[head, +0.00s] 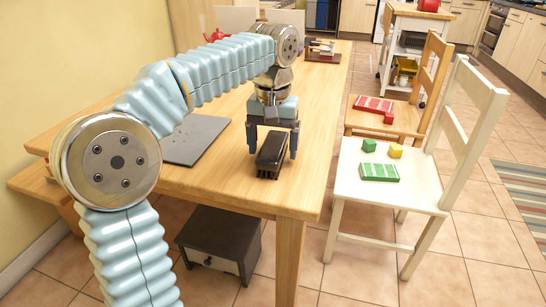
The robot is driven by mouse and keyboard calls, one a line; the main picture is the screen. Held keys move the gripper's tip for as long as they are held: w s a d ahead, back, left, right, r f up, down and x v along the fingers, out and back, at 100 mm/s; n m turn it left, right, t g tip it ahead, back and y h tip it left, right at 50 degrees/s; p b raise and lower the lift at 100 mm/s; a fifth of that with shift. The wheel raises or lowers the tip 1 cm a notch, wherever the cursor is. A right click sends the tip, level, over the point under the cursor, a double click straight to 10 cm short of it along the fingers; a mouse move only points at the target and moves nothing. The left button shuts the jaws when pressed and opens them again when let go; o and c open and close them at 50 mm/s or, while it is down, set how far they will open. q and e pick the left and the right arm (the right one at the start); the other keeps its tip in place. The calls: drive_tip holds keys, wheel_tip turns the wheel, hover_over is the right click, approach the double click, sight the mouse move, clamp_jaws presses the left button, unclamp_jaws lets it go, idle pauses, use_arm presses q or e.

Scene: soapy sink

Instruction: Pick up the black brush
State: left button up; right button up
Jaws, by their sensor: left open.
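The black brush (270,157) lies on the wooden table (235,186) close to its near right corner. My left gripper (272,152) is directly above the brush, pointing down, with one finger on each side of it. The jaws are open, and I cannot tell whether either finger touches the brush. The upper end of the brush is partly hidden by the gripper. My right gripper is not in view.
A grey flat board (194,140) lies on the table left of the brush. A white chair (395,205) with small blocks and a green item stands right of the table. A wooden chair (385,118) is behind.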

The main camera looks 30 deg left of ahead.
use_arm(q)
drive_tip(key=shift+f, duration=0.7)
drive_tip(key=c, duration=1.1)
drive_tip(key=shift+r, duration=0.15)
